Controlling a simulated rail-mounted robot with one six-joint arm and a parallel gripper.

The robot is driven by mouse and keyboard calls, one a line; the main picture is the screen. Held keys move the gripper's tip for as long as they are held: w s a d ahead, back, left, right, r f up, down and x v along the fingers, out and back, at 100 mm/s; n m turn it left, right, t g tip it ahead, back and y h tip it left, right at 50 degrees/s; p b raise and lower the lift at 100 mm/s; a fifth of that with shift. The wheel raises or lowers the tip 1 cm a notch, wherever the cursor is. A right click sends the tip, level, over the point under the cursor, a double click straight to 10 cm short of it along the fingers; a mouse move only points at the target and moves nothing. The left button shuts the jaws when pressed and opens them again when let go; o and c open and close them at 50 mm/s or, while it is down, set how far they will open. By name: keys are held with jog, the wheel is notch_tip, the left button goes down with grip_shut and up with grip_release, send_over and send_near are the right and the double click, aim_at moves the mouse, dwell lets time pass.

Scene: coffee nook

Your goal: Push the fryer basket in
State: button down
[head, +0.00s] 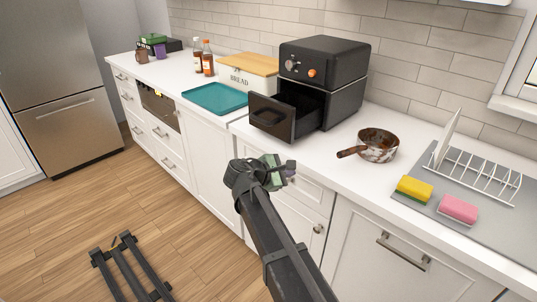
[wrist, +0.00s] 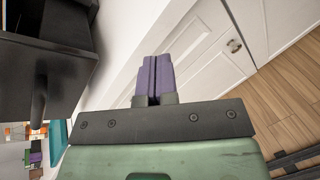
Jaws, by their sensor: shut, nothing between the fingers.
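The black air fryer (head: 345,82) stands on the white counter against the tiled wall. Its fryer basket (head: 272,119) is pulled out toward the front left, with its dark inside visible from above. In the wrist view the basket (wrist: 42,75) fills the upper left as a dark shape. My gripper (head: 290,172) is in front of the counter edge, below and slightly right of the basket, and apart from it. In the wrist view its purple fingers (wrist: 154,78) are together, with nothing between them.
A teal tray (head: 214,98) and a bread box (head: 248,75) are left of the fryer. A rusty pan (head: 377,145) stands to its right, then sponges (head: 413,190) and a dish rack (head: 475,175). White cabinets (head: 370,255) front the counter.

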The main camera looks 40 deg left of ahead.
jog(key=s+a+r+n+t+y, duration=0.1)
jog(key=s+a+r+n+t, duration=0.1)
jog(key=a+n, duration=0.35)
jog(key=s+a+r+n+t+y, duration=0.1)
jog(key=s+a+r+n+t, duration=0.2)
jog(key=a, duration=0.4)
send_near(284, 130)
jog(key=shift+n, duration=0.45)
jog(key=w, duration=0.7)
jog(key=shift+w+d, duration=0.2)
jog(key=shift+w, duration=0.05)
jog(key=shift+d, duration=0.1)
